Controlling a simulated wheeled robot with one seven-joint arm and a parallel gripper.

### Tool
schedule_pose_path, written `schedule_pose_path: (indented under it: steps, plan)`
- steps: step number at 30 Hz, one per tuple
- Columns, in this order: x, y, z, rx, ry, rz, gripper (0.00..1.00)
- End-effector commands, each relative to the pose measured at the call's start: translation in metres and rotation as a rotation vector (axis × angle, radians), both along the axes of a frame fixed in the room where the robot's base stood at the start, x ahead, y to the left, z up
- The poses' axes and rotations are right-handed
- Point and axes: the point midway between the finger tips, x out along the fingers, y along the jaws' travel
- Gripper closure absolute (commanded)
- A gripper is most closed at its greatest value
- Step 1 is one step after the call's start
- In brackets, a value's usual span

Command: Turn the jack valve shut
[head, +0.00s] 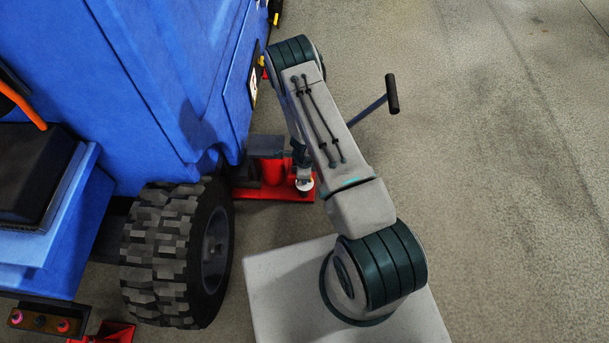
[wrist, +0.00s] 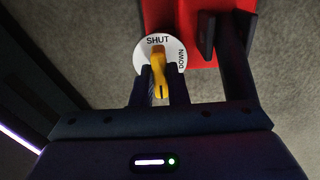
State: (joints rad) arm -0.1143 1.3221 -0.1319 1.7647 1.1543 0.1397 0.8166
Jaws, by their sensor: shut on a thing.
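The red jack (head: 272,192) stands on the floor beside the blue machine in the head view; its red body also shows at the top of the wrist view (wrist: 180,18). Its white valve dial (wrist: 143,58) reads "SHUT" at the top and "DOWN" at the right. The yellow valve lever (wrist: 158,72) lies over the dial's lower part, with its upper end just under the word SHUT. My gripper (wrist: 158,88) is shut on the lever, with dark fingers on both sides of it. In the head view my arm partly hides the gripper and the dial (head: 304,186).
The blue machine (head: 130,80) and its black tyre (head: 180,250) stand left of the jack. The jack's handle with a black grip (head: 392,93) sticks up to the right behind my arm. The grey floor on the right is clear.

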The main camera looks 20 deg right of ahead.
Motion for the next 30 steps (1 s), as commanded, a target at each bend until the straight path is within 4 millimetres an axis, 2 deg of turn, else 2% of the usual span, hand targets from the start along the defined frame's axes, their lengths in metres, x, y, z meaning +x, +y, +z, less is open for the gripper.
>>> schedule_pose_path:
  steps: [14, 15, 17, 18, 26, 30]
  plan:
    - [0.000, 0.001, 0.000, 0.002, -0.001, -0.016, 1.00]
    - [0.001, 0.001, 0.000, 0.002, -0.001, -0.016, 0.84]
    - [0.000, 0.001, 0.000, 0.002, -0.001, -0.016, 0.67]
    - [0.000, 0.001, 0.000, 0.002, -0.001, -0.015, 0.65]
    - [0.000, 0.000, 0.001, 0.001, 0.000, -0.015, 0.65]
    - [0.001, 0.000, 0.014, 0.000, -0.001, -0.014, 0.65]
